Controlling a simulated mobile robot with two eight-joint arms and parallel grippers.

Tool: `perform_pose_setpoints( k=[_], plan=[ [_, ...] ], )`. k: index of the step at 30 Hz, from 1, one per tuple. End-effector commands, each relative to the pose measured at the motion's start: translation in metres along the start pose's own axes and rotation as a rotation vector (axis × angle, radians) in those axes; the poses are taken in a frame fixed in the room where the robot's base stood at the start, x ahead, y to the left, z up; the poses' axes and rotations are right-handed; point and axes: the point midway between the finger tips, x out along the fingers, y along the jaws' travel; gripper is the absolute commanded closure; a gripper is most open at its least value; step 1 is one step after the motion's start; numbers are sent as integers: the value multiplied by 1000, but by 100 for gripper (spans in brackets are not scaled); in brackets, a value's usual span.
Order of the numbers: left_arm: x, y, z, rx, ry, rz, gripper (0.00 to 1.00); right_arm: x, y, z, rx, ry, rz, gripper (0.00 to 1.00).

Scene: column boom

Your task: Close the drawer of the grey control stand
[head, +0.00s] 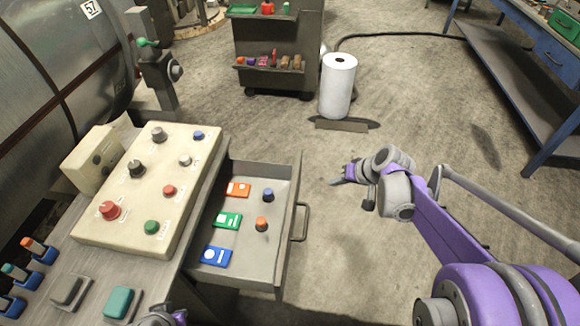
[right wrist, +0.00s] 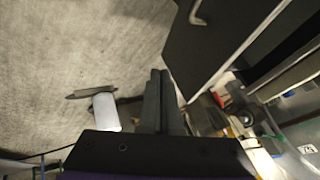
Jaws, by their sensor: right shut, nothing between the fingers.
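The grey control stand's drawer (head: 283,240) is pulled out to the right in the head view. It holds orange, green and blue cards and two small knobs. Its bar handle (head: 303,222) is on the front panel; the dark panel (right wrist: 207,45) and handle (right wrist: 197,12) also show in the right wrist view. My right gripper (head: 337,181) is shut and empty, to the right of the drawer front and apart from the handle. Its closed fingers (right wrist: 159,75) point up in the wrist view. A small purple part of my left arm (head: 168,316) shows at the bottom edge; its fingers are hidden.
The cream button panel (head: 147,185) sits on the stand left of the drawer. A white roll (head: 338,85) stands on the floor beyond, beside a dark tool cart (head: 275,45). A blue workbench (head: 530,60) is at upper right.

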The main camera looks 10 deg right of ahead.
Motion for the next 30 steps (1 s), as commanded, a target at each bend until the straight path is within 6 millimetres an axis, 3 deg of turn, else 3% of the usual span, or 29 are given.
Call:
perform_pose_setpoints(
  k=[8,21,30],
  plan=[
    [5,0,4,0,-2,0,100,21,8,-7,10,7,-14,100],
    [15,0,9,0,-6,0,100,111,7,-7,9,7,-12,100],
    [14,0,8,0,-5,0,100,124,-26,-8,10,7,-13,100]
  ],
)
